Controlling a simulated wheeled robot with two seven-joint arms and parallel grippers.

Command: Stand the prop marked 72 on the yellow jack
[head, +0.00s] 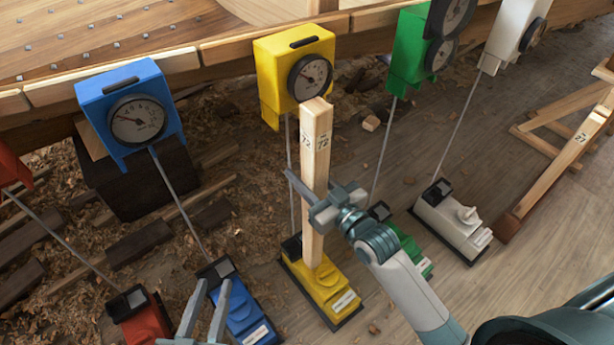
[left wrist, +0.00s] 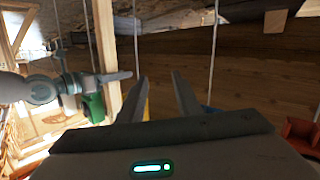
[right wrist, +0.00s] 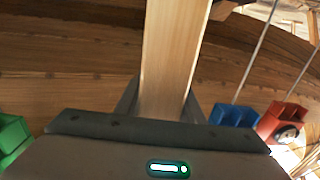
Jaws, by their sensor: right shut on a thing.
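The prop marked 72 (head: 316,150) is a pale square wooden post, held close to upright. My right gripper (head: 335,205) is shut on it at about mid-length; the post also rises from the jaws in the right wrist view (right wrist: 172,50). Its lower end overlaps the yellow jack (head: 335,287) on the floor; I cannot tell whether it touches. The prop's top stands in front of the yellow gauge box (head: 272,75). My left gripper (head: 207,305) is open and empty, low near the blue jack (head: 243,315); its two spread fingers show in the left wrist view (left wrist: 160,90).
Red (head: 140,318), green (head: 415,255) and white (head: 450,215) jacks stand in a row with the yellow one, thin rods rising to gauges. The hull's planked edge (head: 220,50) runs above. A prop marked 27 (head: 565,155) leans at right. Wood shavings litter the floor.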

